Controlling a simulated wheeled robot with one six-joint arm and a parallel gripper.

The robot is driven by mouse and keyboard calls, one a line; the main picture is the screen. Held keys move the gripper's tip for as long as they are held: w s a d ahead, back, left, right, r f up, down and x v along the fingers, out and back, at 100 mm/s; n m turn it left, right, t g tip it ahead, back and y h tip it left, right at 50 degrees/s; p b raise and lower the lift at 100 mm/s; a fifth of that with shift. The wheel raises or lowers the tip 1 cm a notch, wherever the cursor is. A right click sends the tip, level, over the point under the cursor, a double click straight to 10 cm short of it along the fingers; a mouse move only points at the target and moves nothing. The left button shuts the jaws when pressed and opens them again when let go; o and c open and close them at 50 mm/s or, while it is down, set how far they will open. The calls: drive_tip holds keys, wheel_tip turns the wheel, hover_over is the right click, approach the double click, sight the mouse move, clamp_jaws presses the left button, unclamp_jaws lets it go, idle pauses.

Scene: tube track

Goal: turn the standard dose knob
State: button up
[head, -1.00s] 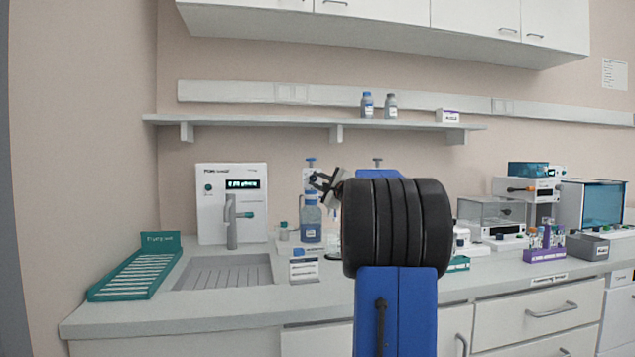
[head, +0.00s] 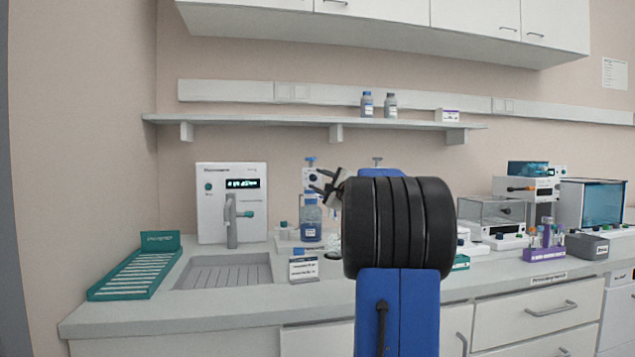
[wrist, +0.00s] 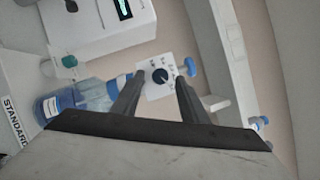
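The dose knob (wrist: 160,76) is a small dark round dial on a white plate with markings, on top of a bottle dispenser. The dispenser's bottle (head: 311,222) holds blue liquid and also shows in the wrist view (wrist: 68,104). A label reading STANDARD (wrist: 14,122) lies at the left edge of the wrist view. My gripper (head: 321,186) is open, its two dark fingers pointing at the plate. In the wrist view the knob appears between the fingertips, apparently beyond them; I cannot see contact. In the head view my gripper partly covers the dispenser head (head: 310,176).
A second dispenser (head: 378,161) is mostly hidden behind my arm. A white water unit (head: 215,210) with a tap stands left, by a sink (head: 225,272) and a green rack (head: 130,275). A shelf (head: 250,121) runs above.

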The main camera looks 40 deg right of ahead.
drive_tip(key=v, duration=1.6)
drive_tip(key=shift+s, duration=0.1)
